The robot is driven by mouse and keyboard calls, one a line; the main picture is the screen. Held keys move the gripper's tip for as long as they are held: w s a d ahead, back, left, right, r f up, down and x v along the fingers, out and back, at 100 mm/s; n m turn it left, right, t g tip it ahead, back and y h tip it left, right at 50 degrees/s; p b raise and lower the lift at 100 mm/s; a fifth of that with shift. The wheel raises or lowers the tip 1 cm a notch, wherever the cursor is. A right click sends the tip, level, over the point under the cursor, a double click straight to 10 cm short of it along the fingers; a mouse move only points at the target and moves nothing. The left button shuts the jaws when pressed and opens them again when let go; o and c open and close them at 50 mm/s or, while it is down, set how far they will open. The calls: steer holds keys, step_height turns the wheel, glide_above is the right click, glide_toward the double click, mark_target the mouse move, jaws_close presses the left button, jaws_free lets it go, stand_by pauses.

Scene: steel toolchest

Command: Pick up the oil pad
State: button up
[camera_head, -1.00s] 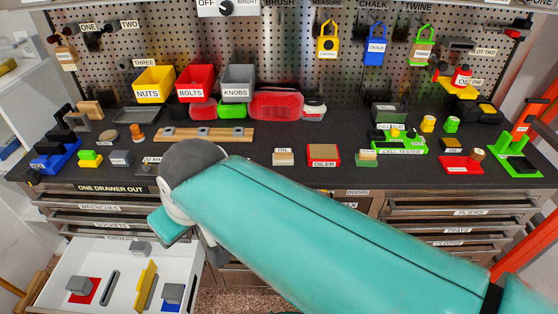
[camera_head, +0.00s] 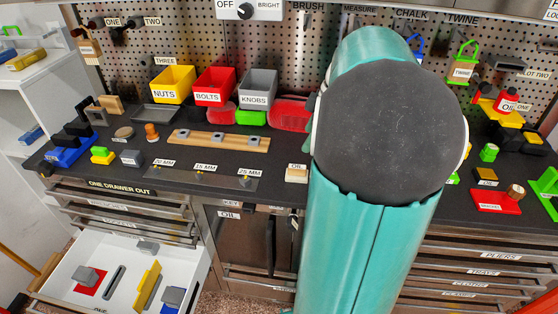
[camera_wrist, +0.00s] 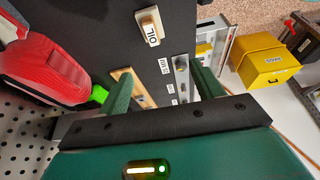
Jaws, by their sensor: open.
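A small pale block with a white OIL label (camera_head: 297,174), which I take for the oil pad, lies on the dark bench top near its front edge, just left of my arm. It also shows near the top of the wrist view (camera_wrist: 150,25). In the wrist view my gripper (camera_wrist: 163,85) is open, its two green fingers apart with no object held between them. The block is beyond the fingertips and apart from them. In the head view my arm hides the gripper and the middle right of the bench.
A wooden strip (camera_head: 220,139) with metal pieces lies left of the block. Yellow, red and grey bins (camera_head: 215,86) stand behind. A red rounded thing (camera_wrist: 45,68) is close to my gripper at left. An open white drawer (camera_head: 190,250) sticks out below.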

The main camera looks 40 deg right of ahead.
mark_target(298, 166)
steer(key=x, duration=0.4)
steer(key=d+x, duration=0.1)
steer(key=x, duration=0.4)
steer(key=d+x, duration=0.1)
steer(key=x, duration=0.4)
steer(key=shift+s+f, duration=0.3)
steer(key=shift+s, duration=0.1)
steer(key=shift+c, duration=0.3)
steer(key=c, duration=1)
